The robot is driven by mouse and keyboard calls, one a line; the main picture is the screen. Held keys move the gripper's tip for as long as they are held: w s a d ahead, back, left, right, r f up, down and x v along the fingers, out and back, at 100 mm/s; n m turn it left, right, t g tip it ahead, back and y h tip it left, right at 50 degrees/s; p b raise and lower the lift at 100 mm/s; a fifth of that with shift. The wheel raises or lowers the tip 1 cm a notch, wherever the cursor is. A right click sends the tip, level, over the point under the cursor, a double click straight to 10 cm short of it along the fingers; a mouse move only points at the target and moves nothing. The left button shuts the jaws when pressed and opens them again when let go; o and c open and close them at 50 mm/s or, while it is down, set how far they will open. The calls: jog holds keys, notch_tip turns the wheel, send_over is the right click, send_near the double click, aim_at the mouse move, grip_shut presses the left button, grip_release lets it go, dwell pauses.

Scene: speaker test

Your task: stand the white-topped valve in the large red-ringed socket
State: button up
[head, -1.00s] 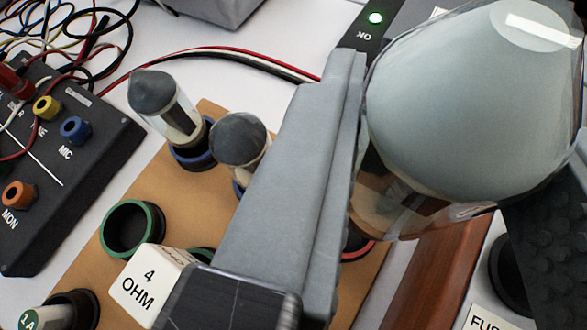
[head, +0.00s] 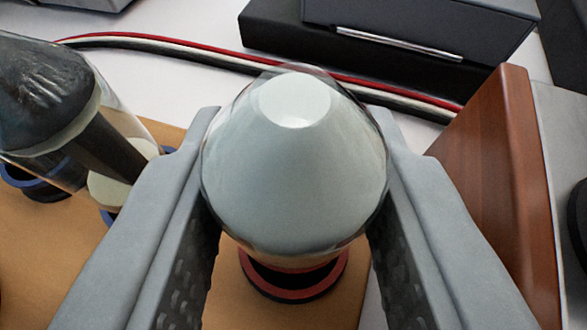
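The white-topped valve (head: 295,170) is in the middle of the view, a clear glass dome with a pale top, seen from above. My gripper (head: 293,225) has one grey finger on each side of it and looks shut on it. The large red-ringed socket (head: 293,292) shows directly below the valve, with its front rim and some dark inside visible. The valve's lower end is hidden by its own dome, so I cannot tell whether it sits in the socket or is above it.
A dark-topped glass valve (head: 45,95) stands close to the left finger, with blue-ringed sockets (head: 38,188) near it on the tan board (head: 40,265). A wooden side panel (head: 500,180) is close on the right. Red, black and white cables (head: 190,45) and a black box (head: 275,30) lie behind.

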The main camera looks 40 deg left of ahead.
jog(key=shift+s+f, duration=0.1)
jog(key=shift+f, duration=0.4)
jog(key=shift+f, duration=0.25)
jog(key=o, duration=1)
jog(key=shift+s+f, duration=0.1)
jog(key=shift+f, duration=0.05)
jog(key=shift+r, duration=0.4)
jog(key=v, duration=0.8)
jog(key=r+v, duration=0.1)
jog(key=v, duration=0.3)
